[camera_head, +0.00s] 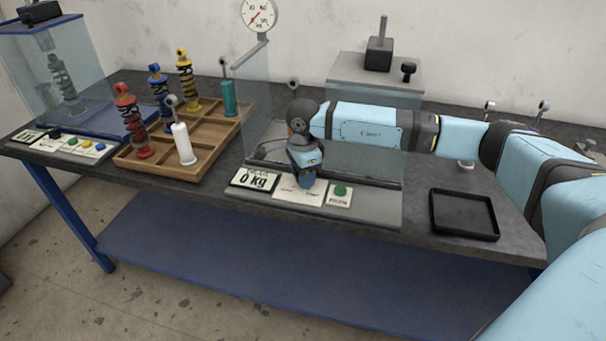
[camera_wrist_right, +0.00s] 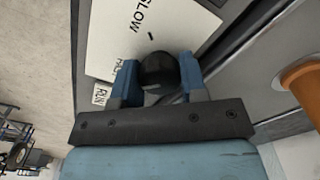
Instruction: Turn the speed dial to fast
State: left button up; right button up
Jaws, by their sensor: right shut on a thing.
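The black speed dial (camera_wrist_right: 158,72) sits on a white label plate (camera_wrist_right: 118,35) in the right wrist view. The word SLOW reads on the plate, and a small dark mark shows beside the dial. My right gripper (camera_wrist_right: 155,85) is shut on the dial, one blue finger on each side. In the head view my right gripper (camera_head: 306,178) points down at the white plate (camera_head: 290,192) on the front panel and hides the dial. The dial's pointer is not clear. My left gripper is not in view.
A display reading 0 kg (camera_head: 254,179) is left of the plate; a green button (camera_head: 340,191) is right of it. A clear guard (camera_head: 262,120) rises behind. A black tray (camera_head: 464,214) lies right, and a wooden tray (camera_head: 208,160) of shock absorbers stands left.

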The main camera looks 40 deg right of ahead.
jog(key=o, duration=0.9)
jog(key=shift+r, duration=0.1)
notch_tip(320, 180, up, 14)
jog(key=shift+f+p, duration=0.1)
jog(key=shift+p, duration=0.25)
